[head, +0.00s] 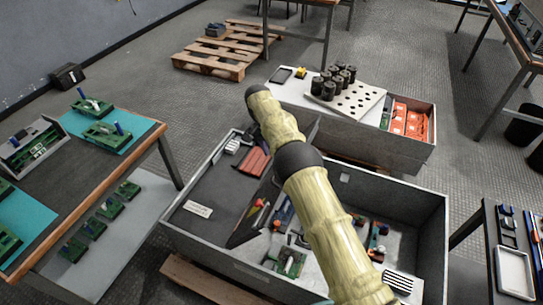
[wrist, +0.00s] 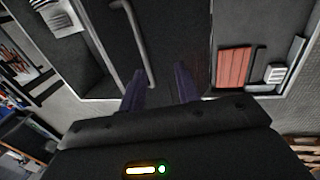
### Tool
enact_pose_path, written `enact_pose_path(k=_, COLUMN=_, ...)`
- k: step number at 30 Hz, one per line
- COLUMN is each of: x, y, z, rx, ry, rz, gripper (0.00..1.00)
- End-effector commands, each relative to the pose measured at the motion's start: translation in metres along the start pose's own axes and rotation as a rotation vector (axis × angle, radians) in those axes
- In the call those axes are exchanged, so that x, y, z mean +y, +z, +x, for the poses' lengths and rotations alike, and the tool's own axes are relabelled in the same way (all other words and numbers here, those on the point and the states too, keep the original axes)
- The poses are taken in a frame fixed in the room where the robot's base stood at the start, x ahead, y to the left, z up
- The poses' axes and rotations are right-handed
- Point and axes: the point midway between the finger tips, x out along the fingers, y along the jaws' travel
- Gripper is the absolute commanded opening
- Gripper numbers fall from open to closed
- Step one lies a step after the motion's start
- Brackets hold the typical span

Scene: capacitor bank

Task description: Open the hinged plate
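The dark hinged plate (wrist: 175,40) fills the middle of the wrist view, and a grey bar handle (wrist: 130,42) runs along it. My gripper (wrist: 160,88) shows at the bottom of that view. Its two dark fingers are apart, with nothing clearly between them. The handle's lower end lies close to the left finger; I cannot tell whether they touch. In the head view my yellowish arm crosses the grey bin (head: 418,205) and hides much of its middle. My gripper and the handle cannot be made out there.
A second bin (head: 372,145) with a perforated white tray (head: 352,101) stands behind. A workbench (head: 120,150) is at left.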

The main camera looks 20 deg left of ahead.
Motion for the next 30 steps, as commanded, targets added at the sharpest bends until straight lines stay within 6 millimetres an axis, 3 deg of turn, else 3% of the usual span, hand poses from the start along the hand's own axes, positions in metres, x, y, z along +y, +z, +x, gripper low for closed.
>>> enact_pose_path(k=3, x=0.007, y=-0.001, z=-0.026, rx=0.001, ry=-0.002, rz=0.002, gripper=0.33)
enact_pose_path(k=9, x=0.013, y=-0.001, z=-0.053, rx=-0.002, ry=-0.001, rz=0.003, gripper=0.33)
enact_pose_path(k=26, x=0.015, y=-0.001, z=-0.058, rx=-0.003, ry=0.000, rz=0.003, gripper=0.33)
enact_pose_path(k=30, x=0.023, y=-0.006, z=-0.060, rx=-0.004, ry=-0.006, rz=0.007, gripper=0.33)
